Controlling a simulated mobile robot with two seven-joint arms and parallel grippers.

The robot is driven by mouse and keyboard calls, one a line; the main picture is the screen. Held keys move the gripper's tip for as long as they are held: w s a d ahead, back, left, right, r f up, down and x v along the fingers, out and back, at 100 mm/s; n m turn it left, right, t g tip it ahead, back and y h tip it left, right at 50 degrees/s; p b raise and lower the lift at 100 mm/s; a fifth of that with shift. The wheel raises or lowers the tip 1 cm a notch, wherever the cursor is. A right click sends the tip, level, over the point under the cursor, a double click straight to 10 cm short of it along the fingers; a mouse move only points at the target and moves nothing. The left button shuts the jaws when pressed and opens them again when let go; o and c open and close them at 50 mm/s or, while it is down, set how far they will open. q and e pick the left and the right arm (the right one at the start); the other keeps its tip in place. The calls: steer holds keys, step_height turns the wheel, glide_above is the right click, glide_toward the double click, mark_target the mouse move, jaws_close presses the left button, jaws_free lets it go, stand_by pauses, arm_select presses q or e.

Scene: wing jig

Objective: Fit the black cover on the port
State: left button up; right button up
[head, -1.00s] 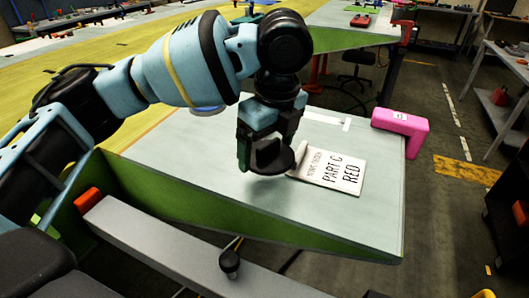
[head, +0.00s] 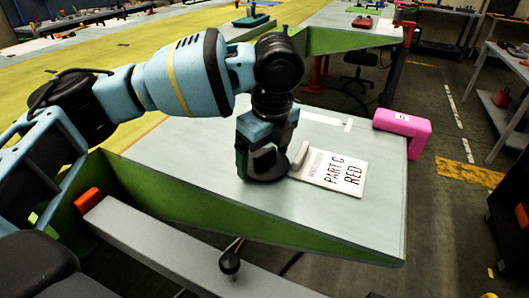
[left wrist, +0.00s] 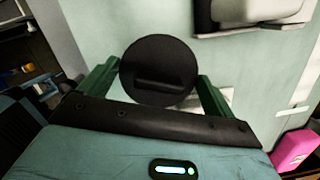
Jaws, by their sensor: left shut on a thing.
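The black cover is a round dark disc with a raised bar across its top, seen in the left wrist view (left wrist: 150,55). In the head view the cover (head: 268,174) is low over the pale panel (head: 225,200), left of a white card. My left gripper (head: 262,160) points down and is shut on the cover; its green fingers stand on either side in the left wrist view. I cannot tell whether the cover touches the panel. I cannot make out the port; the arm and cover hide part of the panel. My right gripper is not in view.
The white card (head: 343,175) reads "PART C RED". A pink block (head: 398,122) sits at the panel's right edge. A grey beam (head: 180,245) runs along the near side. The panel between card and near edge is clear.

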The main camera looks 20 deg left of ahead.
mark_target(271, 166)
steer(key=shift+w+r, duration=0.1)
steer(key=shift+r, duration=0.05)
arm_select(q)
steer(key=o, duration=0.9)
steer(key=shift+f, duration=0.1)
steer(key=shift+r, duration=0.4)
steer(key=r, duration=0.3)
steer(key=d+r+p, duration=0.1)
steer(key=r, duration=0.7)
steer(key=shift+s+d+r, duration=0.15)
steer(key=shift+s+d, duration=0.2)
steer(key=shift+s, duration=0.05)
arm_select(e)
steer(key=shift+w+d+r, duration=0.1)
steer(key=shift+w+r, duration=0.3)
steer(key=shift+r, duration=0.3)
